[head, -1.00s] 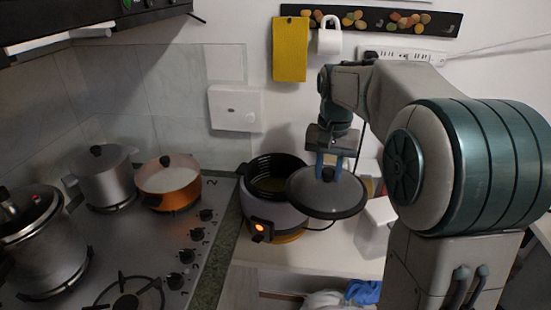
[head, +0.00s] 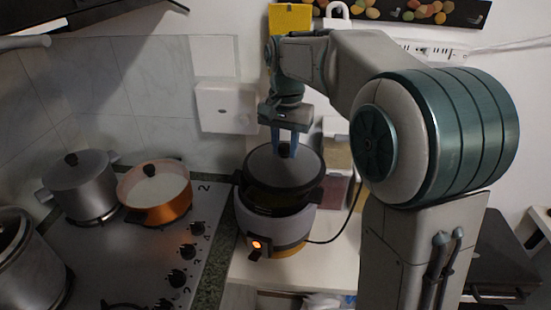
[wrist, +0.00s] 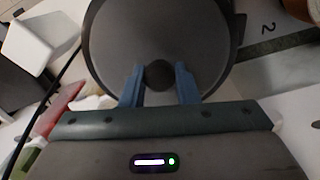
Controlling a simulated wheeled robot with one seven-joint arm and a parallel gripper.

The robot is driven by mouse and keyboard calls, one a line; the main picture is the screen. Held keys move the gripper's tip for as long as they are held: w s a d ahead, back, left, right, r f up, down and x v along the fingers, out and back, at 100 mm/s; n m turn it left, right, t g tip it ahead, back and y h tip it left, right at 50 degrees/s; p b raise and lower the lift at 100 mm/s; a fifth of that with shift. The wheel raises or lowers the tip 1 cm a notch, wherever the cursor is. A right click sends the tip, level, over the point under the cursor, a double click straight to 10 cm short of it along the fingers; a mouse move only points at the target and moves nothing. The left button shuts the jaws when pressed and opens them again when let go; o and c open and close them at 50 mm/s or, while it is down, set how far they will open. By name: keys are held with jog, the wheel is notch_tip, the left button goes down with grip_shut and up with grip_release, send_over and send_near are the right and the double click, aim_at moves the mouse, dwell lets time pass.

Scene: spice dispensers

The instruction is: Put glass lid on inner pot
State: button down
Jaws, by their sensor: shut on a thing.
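In the wrist view the lid (wrist: 158,30) fills the top middle, with the blue fingers of my gripper (wrist: 158,80) on either side of the knob. In the head view the lid is over the rice cooker (head: 275,232), tilted. The dark inner pot (head: 262,203) shows below the lid's front edge, with a gap between them there. Contact at the back is hidden.
An orange pot (head: 160,212) and a steel pot (head: 82,192) stand on the stove (head: 130,255) to the left. A larger steel pot (head: 30,265) is at the front left. Containers (head: 338,155) stand behind the cooker on the right. A cable runs beside it.

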aim_at(276, 162)
jog(key=shift+w+a+f, duration=0.2)
jog(key=shift+a+f, duration=0.1)
jog(key=shift+a, duration=0.2)
jog(key=shift+w+a+f, duration=0.2)
jog(key=shift+a+f, duration=0.05)
jog(key=shift+a, duration=0.2)
jog(key=shift+a+f, duration=0.1)
jog(key=shift+f, duration=0.2)
jog(key=shift+f+p, duration=0.4)
jog(key=shift+f, duration=1.45)
jog(key=c, duration=1.1)
grip_release()
jog(key=shift+f, duration=0.1)
jog(key=shift+s, duration=0.1)
